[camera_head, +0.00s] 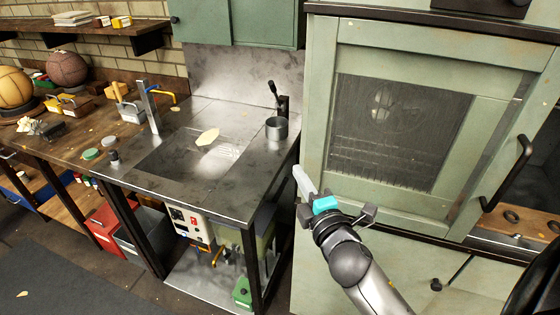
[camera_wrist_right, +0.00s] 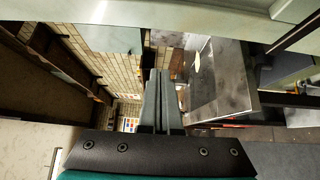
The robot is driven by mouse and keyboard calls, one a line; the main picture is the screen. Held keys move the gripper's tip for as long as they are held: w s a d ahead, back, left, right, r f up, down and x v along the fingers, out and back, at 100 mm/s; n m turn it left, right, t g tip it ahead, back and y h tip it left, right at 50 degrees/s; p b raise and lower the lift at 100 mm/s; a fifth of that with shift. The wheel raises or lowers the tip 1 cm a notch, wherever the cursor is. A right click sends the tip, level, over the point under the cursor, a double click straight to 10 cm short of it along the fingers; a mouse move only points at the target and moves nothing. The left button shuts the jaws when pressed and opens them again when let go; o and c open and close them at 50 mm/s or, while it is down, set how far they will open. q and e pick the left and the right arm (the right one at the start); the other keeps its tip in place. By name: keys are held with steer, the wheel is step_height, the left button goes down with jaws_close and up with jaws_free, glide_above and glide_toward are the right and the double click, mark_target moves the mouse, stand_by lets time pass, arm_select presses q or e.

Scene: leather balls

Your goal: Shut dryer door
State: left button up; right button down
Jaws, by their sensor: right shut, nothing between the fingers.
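The dryer door (camera_head: 470,150) is a pale green framed panel with a dark mesh window (camera_head: 395,130) and a black bar handle (camera_head: 508,175) near its right edge. It appears to stand ajar, with a dark interior and a wooden surface with round holes (camera_head: 520,220) showing past its right edge. My right gripper (camera_head: 304,180) is shut and empty in front of the lower left part of the cabinet; I cannot tell if it touches it. In the right wrist view its fingers (camera_wrist_right: 158,100) lie together, pointing toward the brick wall. My left gripper is not in view.
A metal-topped workbench (camera_head: 190,180) with a grey cup (camera_head: 277,128) stands left of the dryer. A wooden bench farther left holds balls (camera_head: 67,68) and small boxes. Open floor (camera_head: 70,265) shows at the lower left.

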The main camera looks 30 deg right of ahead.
steer(key=w+d, duration=0.2)
steer(key=w, duration=0.8)
steer(key=s+d, duration=0.1)
steer(key=s+d+p, duration=0.1)
steer(key=s, duration=0.1)
steer(key=shift+s+d, duration=0.3)
steer(key=shift+d, duration=0.05)
